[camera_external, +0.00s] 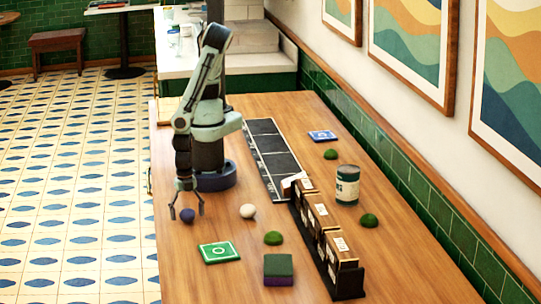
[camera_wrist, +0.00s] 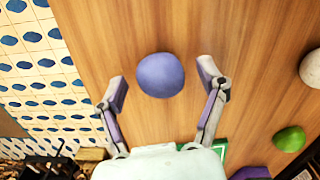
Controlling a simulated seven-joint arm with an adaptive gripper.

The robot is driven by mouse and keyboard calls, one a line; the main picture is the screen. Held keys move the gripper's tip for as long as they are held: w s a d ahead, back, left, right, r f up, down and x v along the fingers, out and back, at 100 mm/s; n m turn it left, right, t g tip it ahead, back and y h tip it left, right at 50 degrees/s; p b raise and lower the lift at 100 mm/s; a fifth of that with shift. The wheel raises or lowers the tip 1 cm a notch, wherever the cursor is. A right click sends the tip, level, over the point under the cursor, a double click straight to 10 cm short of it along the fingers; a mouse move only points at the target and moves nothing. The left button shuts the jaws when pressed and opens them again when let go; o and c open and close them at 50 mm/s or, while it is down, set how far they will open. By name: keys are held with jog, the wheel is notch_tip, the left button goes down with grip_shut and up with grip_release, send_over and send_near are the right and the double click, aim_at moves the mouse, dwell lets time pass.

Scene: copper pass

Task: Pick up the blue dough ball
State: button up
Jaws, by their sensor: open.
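The blue dough ball (camera_external: 187,215) is a small dark blue-violet ball on the wooden table near its left edge. In the wrist view the ball (camera_wrist: 160,75) lies ahead of and between my fingertips, with a gap on each side. My gripper (camera_external: 186,208) points down at the ball, its fingers spread to either side of it. In the wrist view my gripper (camera_wrist: 166,88) is open and empty. The exact height of the fingertips above the table is hard to tell.
A white ball (camera_external: 248,211) sits right of the blue one. A green card (camera_external: 219,252), a green lump (camera_external: 273,238) and a dark green-topped block (camera_external: 278,268) lie toward the front. A box rack (camera_external: 345,283) and a can (camera_external: 346,185) stand farther right. The table's left edge is close.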

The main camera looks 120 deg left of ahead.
jog(key=c, duration=1.2)
